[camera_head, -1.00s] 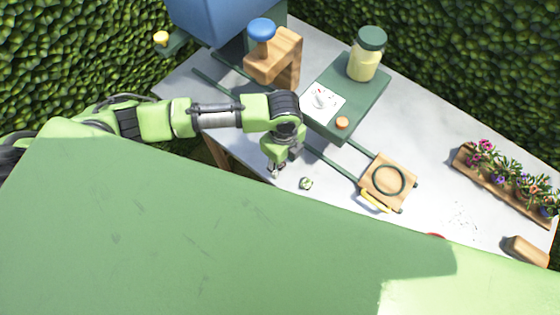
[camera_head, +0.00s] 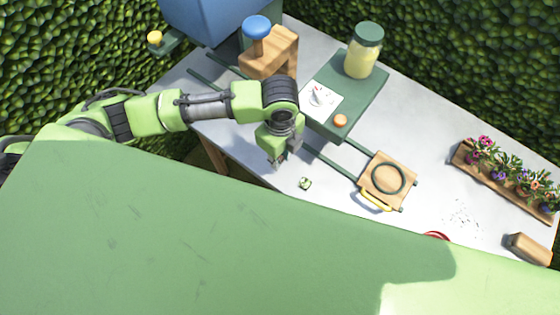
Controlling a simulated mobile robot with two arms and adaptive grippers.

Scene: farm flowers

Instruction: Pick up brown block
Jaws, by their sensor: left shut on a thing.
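A brown wooden block (camera_head: 527,249) lies on the grey table at the far right, near the front edge. My left gripper (camera_head: 277,162) points down near the table's front edge, left of the middle of the view and far from that block. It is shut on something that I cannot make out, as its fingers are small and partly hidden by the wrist. My right gripper is not in view.
The table (camera_head: 430,160) holds a green stand (camera_head: 363,100) with a jar (camera_head: 364,50), a wooden plate with a dark ring (camera_head: 387,180), a planter of flowers (camera_head: 505,182), a wooden arch (camera_head: 270,58) and a small green-white piece (camera_head: 304,183).

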